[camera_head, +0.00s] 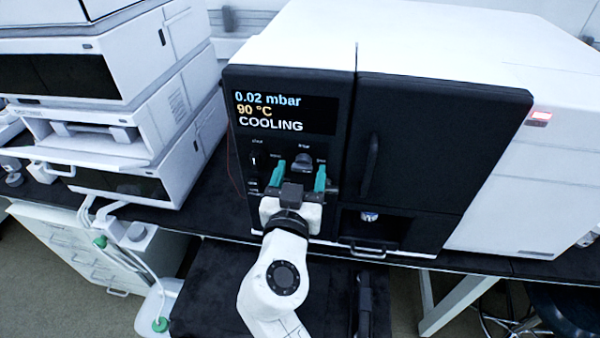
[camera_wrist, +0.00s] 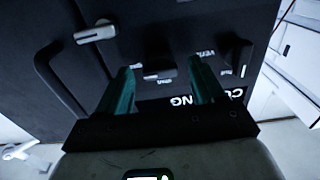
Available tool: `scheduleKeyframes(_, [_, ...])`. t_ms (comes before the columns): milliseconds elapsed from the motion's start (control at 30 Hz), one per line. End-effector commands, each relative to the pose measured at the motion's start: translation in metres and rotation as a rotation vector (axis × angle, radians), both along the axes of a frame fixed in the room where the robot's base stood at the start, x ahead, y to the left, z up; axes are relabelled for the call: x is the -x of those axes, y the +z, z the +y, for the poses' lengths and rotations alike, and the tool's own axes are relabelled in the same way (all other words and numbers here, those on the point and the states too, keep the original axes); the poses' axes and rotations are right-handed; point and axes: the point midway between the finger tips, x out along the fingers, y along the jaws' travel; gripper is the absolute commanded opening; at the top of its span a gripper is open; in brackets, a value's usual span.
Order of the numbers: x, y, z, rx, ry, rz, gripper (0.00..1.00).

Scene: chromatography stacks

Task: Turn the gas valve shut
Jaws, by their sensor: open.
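A dark instrument front (camera_head: 445,155) carries a small control panel under its display (camera_head: 284,112). A grey handle (camera_head: 302,160), likely the gas valve, shows between my fingers in the head view, with tiny labels around it that I cannot read surely. In the wrist view a dark, blocky knob (camera_wrist: 158,64) stands between and beyond the green fingertips, beside a small label that seems to read "shut". My gripper (camera_head: 299,174) is open and empty, in front of the panel; in the wrist view (camera_wrist: 161,76) its fingers straddle the knob's outline. Contact cannot be told.
A round dark knob (camera_head: 257,159) sits left of my gripper. A dark door handle (camera_head: 371,163) stands out on the right; it also shows in the wrist view (camera_wrist: 58,82). A pale lever-like part (camera_wrist: 96,32) is near the knob. White stacked units (camera_head: 110,130) flank the left.

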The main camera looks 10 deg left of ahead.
Motion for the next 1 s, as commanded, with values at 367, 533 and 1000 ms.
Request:
scheduleKeyframes(367, [0.0002,-0.0002,0.0,0.0,0.0,0.0,0.51])
scheduleKeyframes(533, [0.0003,-0.0002,0.0001,0.0,0.0,0.0,0.35])
scheduleKeyframes(1000, [0.0003,-0.0008,0.0,0.018,0.0,0.002,0.12])
